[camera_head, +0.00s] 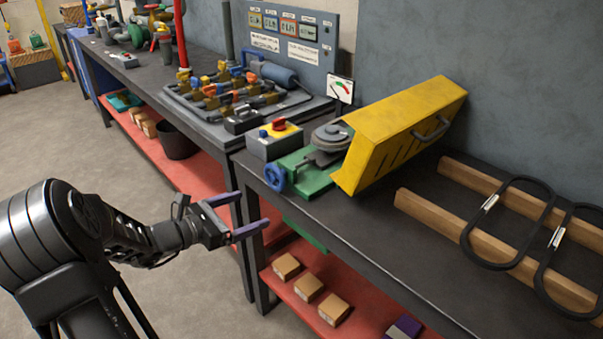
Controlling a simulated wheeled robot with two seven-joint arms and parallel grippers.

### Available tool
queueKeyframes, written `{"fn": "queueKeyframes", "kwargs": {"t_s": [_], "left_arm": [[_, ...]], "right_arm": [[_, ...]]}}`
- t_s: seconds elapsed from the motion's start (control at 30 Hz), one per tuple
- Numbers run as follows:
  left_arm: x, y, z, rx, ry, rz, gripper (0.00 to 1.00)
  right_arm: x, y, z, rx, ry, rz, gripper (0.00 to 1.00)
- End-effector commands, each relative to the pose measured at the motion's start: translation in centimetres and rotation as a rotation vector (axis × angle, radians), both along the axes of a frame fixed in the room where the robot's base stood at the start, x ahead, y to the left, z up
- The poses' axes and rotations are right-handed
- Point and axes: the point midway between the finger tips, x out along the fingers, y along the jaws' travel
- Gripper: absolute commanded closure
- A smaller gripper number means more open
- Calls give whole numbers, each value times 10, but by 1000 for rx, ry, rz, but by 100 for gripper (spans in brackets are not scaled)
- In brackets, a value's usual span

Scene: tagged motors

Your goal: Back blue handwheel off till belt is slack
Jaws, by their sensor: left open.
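The blue handwheel (274,177) sits at the front end of a green base (312,184), close to the bench's front edge. A grey pulley (332,133) shows above the base, beside a yellow slotted guard (405,130) with a handle. The guard hides most of what lies behind it, and I cannot make out the fitted belt or its tension. My left gripper (239,216) is open and empty, left of and below the handwheel, in front of the bench and apart from it. My right gripper is not in view.
A dial gauge (341,88) stands behind. Black belts (508,222) lie over wooden rails at right. Boxes (309,288) sit on the red lower shelf.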

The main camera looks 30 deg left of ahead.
Motion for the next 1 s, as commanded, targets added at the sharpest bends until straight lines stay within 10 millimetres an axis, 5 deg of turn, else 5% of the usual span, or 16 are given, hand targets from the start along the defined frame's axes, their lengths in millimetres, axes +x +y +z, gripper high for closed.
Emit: {"fn": "queueKeyframes", "kwargs": {"t_s": [0.1,0.2,0.67,1.0], "left_arm": [[6,2,37,-118,-121,15,9],[6,-1,51,-169,-164,4,9],[9,-6,51,-191,-166,-6,9],[51,-19,50,-190,-166,-7,9]], "right_arm": [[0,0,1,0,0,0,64],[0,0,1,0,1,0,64],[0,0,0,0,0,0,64],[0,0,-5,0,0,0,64]]}}
